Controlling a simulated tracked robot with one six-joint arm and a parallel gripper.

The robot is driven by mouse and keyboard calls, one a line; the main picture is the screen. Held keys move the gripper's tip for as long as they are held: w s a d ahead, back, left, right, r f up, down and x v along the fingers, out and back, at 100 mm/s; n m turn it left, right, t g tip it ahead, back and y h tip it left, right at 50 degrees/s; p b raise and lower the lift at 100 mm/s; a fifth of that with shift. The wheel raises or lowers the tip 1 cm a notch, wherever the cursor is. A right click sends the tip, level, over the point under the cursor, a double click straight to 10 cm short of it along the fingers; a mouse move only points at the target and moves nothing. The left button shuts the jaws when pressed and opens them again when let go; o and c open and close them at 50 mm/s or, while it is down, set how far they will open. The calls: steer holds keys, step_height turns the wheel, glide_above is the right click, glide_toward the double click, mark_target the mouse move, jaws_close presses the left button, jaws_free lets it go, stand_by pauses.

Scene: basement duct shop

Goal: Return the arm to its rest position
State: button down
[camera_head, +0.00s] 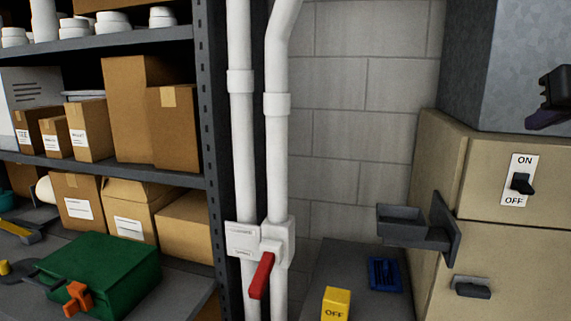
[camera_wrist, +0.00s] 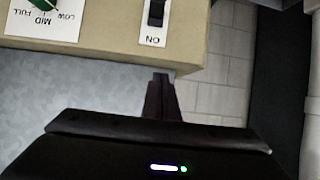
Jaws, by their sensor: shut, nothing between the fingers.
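My gripper (camera_wrist: 162,82) shows in the wrist view with its two dark fingers together and nothing between them. Part of it also shows at the right edge of the head view (camera_head: 536,122), in front of the grey metal duct and above the beige cabinet; the rest is cut off by the frame. The beige cabinet (camera_head: 485,160) carries an ON/OFF plate (camera_head: 516,180) with a black toggle. In the wrist view the cabinet (camera_wrist: 110,30) appears upside down beyond the fingertips, with the toggle plate (camera_wrist: 155,22) and a green knob (camera_wrist: 42,4) on a LOW/MID/FULL dial.
A dark bracket (camera_head: 432,228) and a handle (camera_head: 472,287) stick out from the cabinet. White pipes (camera_head: 278,150) carry a red lever (camera_head: 261,276). A yellow OFF block (camera_head: 336,304) and a blue item (camera_head: 384,273) lie low down. Shelves with boxes (camera_head: 130,100) and a green case (camera_head: 105,268) are left.

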steer(key=w+a+f+n+y, duration=0.1)
steer(key=a+f, duration=0.2)
steer(key=a, duration=0.4)
steer(key=w+a+f+n+y, duration=0.1)
steer(key=w+a+f, duration=0.1)
steer(key=a+f, duration=0.2)
steer(key=w+a+f+n+g+y, duration=0.1)
steer(key=a+f, duration=0.3)
steer(key=a, duration=0.6)
steer(key=shift+w+f+y, duration=0.1)
steer(key=shift+w+y, duration=0.15)
steer(key=shift+y, duration=0.35)
steer(key=s+a+f+g, duration=0.1)
steer(key=s+a+f, duration=0.2)
steer(key=f, duration=0.6)
steer(key=s+a+f+g, duration=0.2)
steer(key=s+a+f, duration=0.2)
steer(key=s+f, duration=0.4)
steer(key=s+a+f+g, duration=0.2)
steer(key=s+a+f, duration=0.2)
steer(key=f, duration=0.8)
steer(key=shift+s+n, duration=0.4)
steer(key=shift+s, duration=0.35)
